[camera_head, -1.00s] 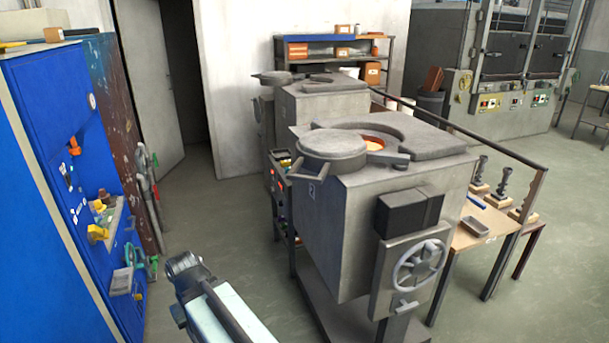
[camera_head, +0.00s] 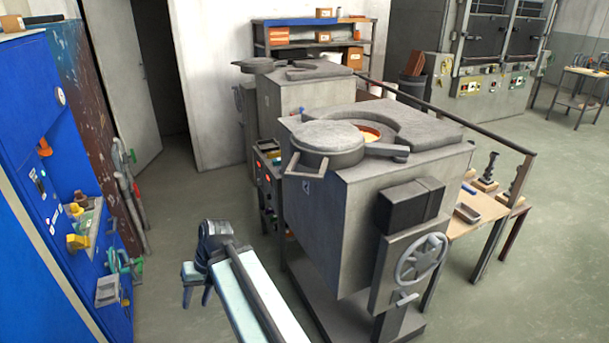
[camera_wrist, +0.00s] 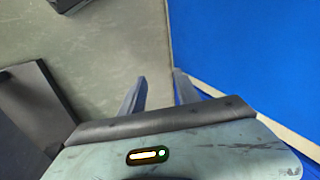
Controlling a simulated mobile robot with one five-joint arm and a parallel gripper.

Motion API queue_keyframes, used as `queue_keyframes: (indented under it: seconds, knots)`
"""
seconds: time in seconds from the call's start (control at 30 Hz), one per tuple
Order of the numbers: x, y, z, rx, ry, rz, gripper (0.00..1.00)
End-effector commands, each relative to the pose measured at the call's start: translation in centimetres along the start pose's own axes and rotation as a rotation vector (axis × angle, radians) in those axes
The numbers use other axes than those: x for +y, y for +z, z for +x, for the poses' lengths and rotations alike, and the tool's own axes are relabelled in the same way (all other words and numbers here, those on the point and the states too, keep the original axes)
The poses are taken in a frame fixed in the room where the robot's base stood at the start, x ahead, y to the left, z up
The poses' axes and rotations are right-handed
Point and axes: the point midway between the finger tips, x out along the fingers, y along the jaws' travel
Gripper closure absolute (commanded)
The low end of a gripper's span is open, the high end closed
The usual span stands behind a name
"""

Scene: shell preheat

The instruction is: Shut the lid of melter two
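Melter two (camera_head: 345,230) is the large grey box nearest me, with a small mark like a 2 on its left face. Its round grey lid (camera_head: 326,137) is swung to the left of the pot opening. The opening (camera_head: 371,132) glows orange and is partly uncovered. A lid handle (camera_head: 294,165) sticks out at the lid's front left. My gripper (camera_head: 196,296) hangs left of the melter, below the lid and well apart from it. In the wrist view my gripper (camera_wrist: 160,85) shows two separated fingers with nothing between them.
A blue cabinet (camera_head: 35,150) with fittings stands at the left. A second melter (camera_head: 290,100) stands behind, by a shelf (camera_head: 312,45). A handrail (camera_head: 465,125) and wooden table (camera_head: 478,215) lie to the right. Floor is free between cabinet and melter.

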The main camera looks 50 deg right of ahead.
Motion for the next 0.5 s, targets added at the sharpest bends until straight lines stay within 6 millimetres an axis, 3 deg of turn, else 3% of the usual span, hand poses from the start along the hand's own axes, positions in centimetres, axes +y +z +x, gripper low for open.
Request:
queue_keyframes:
  seconds: [0.03,0.1,0.17,0.27,0.4,0.5]
  knots:
    - [2.4,-1.5,-2.7,0.056,-0.101,0.096,0.62]
    - [5.1,-3.3,-6.4,0.145,-0.251,0.211,0.62]
    - [7.8,-4.7,-10.1,0.233,-0.376,0.304,0.62]
    - [13.1,-6.2,-17.3,0.406,-0.578,0.444,0.62]
    - [21.4,-5.7,-28.3,0.672,-0.826,0.592,0.62]
    - [25.9,-4.0,-34.2,0.822,-0.946,0.647,0.62]
